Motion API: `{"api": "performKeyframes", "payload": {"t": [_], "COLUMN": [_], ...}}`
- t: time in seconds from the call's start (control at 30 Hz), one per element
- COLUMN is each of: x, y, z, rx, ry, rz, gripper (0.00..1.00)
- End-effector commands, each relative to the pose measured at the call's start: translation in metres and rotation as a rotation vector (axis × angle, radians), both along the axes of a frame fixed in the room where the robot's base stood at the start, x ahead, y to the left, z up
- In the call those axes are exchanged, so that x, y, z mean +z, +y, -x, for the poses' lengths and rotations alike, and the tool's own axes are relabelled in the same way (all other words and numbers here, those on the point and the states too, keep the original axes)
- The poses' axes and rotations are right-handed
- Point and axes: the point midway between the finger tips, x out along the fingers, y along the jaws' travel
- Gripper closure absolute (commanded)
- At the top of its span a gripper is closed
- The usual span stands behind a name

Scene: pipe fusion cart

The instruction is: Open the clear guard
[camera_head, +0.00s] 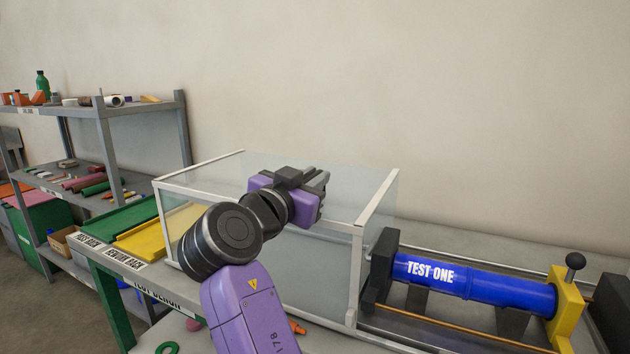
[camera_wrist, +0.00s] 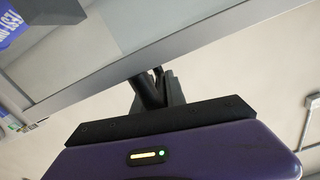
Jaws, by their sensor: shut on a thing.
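The clear guard (camera_head: 377,195) is a see-through box with a pale frame, standing on the bench in the middle of the head view. My gripper (camera_head: 320,187) is at the guard's upper part, with its dark fingers close together. In the wrist view the fingertips (camera_wrist: 158,88) meet the guard's pale frame rail (camera_wrist: 165,50) and are shut on it or on a part fixed to it. The exact part held is hidden by the fingers. My purple arm covers part of the guard's front.
A blue pipe marked TEST ONE (camera_head: 480,282) lies right of the guard, between a black clamp (camera_head: 380,268) and a yellow clamp (camera_head: 567,306) with a black knob. Green and yellow racks (camera_head: 152,238) stand on the left. A loaded grey shelf (camera_head: 150,105) is behind them. The wall space above is clear.

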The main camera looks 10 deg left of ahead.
Motion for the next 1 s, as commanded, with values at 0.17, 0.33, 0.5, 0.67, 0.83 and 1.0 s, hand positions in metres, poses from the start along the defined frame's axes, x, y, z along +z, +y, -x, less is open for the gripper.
{"api": "performKeyframes", "payload": {"t": [0.17, 0.33, 0.5, 0.67, 0.83, 1.0], "x": [-0.001, -0.001, 0.0, -0.001, -0.001, -0.001], "y": [0.0, 0.0, 0.0, 0.002, 0.01, 0.018], "z": [0.0, 0.0, 0.0, 0.004, 0.026, 0.053], "rx": [-0.001, -0.001, 0.0, 0.001, 0.003, 0.002], "ry": [0.002, 0.001, 0.001, 0.001, -0.001, 0.0], "rz": [-0.002, -0.001, 0.0, 0.0, -0.002, -0.002], "gripper": [1.0, 0.64, 0.64, 0.64, 0.64, 0.64]}}
